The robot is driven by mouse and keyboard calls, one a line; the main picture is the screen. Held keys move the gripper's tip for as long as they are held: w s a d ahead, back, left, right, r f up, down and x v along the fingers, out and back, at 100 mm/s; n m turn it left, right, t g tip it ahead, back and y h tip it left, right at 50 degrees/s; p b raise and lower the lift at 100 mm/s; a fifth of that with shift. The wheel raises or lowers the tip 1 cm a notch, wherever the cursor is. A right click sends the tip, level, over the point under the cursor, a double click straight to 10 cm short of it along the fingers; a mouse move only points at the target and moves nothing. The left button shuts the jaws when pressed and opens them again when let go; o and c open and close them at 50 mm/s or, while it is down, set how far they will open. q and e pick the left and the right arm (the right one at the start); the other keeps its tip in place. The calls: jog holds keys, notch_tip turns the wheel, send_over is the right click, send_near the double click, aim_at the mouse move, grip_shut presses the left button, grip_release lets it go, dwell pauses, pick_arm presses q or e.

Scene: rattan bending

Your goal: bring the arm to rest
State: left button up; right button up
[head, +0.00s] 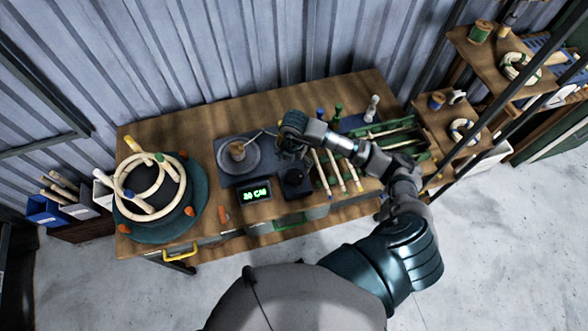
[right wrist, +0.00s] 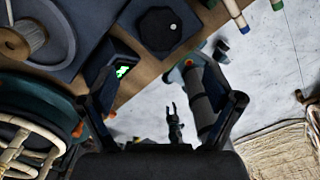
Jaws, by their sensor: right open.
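My right arm reaches in from the lower right of the head view, over the workbench (head: 350,92). Its right gripper (head: 284,152) hangs above the bench, near the round plate and the dark knob unit. In the right wrist view the two fingers of my right gripper (right wrist: 166,112) stand wide apart with nothing held between them. Bench edge and pale floor show beyond them. My left gripper cannot be made out in the head view.
Pale rods (head: 335,172) lie beneath the right forearm. Shelves (head: 475,135) stand right. Open floor (head: 500,250) lies in front.

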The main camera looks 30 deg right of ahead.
jog(key=shift+r, duration=0.85)
